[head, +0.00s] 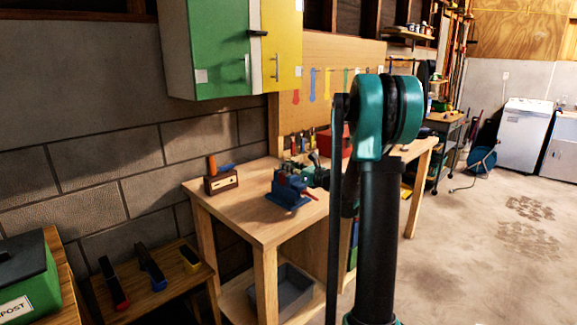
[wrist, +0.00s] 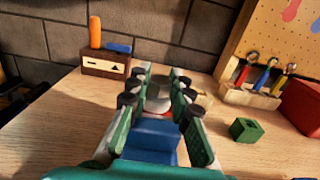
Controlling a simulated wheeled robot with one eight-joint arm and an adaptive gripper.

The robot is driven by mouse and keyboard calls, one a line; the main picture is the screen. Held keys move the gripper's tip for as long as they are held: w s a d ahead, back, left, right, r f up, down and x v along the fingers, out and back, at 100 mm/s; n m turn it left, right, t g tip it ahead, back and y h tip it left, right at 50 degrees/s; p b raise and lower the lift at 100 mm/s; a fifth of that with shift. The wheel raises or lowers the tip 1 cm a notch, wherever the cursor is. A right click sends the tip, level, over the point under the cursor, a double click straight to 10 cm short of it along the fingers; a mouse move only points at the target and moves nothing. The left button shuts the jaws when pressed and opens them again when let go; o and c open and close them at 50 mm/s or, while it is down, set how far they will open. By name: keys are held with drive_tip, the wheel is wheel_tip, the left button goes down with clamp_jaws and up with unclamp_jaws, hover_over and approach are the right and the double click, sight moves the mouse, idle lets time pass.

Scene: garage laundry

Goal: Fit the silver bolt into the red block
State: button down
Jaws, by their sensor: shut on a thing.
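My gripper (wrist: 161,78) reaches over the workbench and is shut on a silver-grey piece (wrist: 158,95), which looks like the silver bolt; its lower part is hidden. In the head view my gripper (head: 317,172) is small and partly hidden behind my own arm, beside a blue vise-like fixture (head: 290,190). This blue fixture (wrist: 150,140) also shows between and below my fingers in the wrist view. A small strip of red (wrist: 153,117) shows just under the silver piece; it may be part of the red block. I cannot tell whether the bolt touches it.
A green block with a square hole (wrist: 245,130) lies to the right. A wooden block (wrist: 105,64) with orange and blue pieces stands at the back left. A tool rack (wrist: 250,97) and a red box (wrist: 304,105) stand at the right. The bench's front left is clear.

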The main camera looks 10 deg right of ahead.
drive_tip(key=c, duration=1.3)
unclamp_jaws()
drive_tip(key=v, duration=1.2)
